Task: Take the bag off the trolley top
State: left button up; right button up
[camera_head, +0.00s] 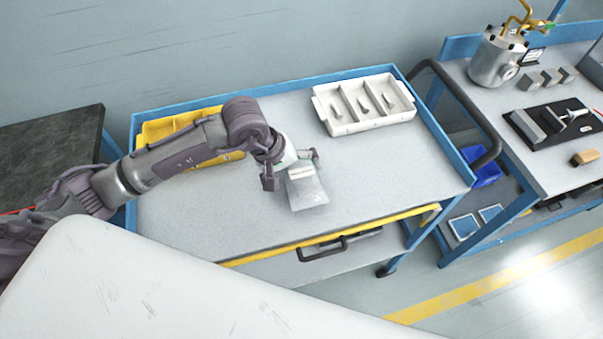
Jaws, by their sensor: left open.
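The bag (307,192) is a small clear pouch with a white band at its upper edge. It lies on or just above the grey trolley top (220,217), near the middle; I cannot tell whether it touches the surface. My left gripper (291,181) reaches in from the left over the trolley. Its fingers are spread, one on each side of the bag's upper end. The gripper is open, and part of the bag's upper end is hidden by it. My right gripper does not show.
A white divided tray (326,117) with small parts stands at the trolley's back right. A yellow tray (158,131) is at the back left, partly behind my arm. A bench with a metal canister (492,60) stands right.

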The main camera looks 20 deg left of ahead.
pick_arm(q)
jog(key=shift+x, duration=1.15)
jog(key=shift+r, duration=0.1)
jog(key=c, duration=1.3)
jog(key=shift+w, duration=0.1)
jog(key=shift+c, duration=0.8)
jog(key=shift+r, duration=0.1)
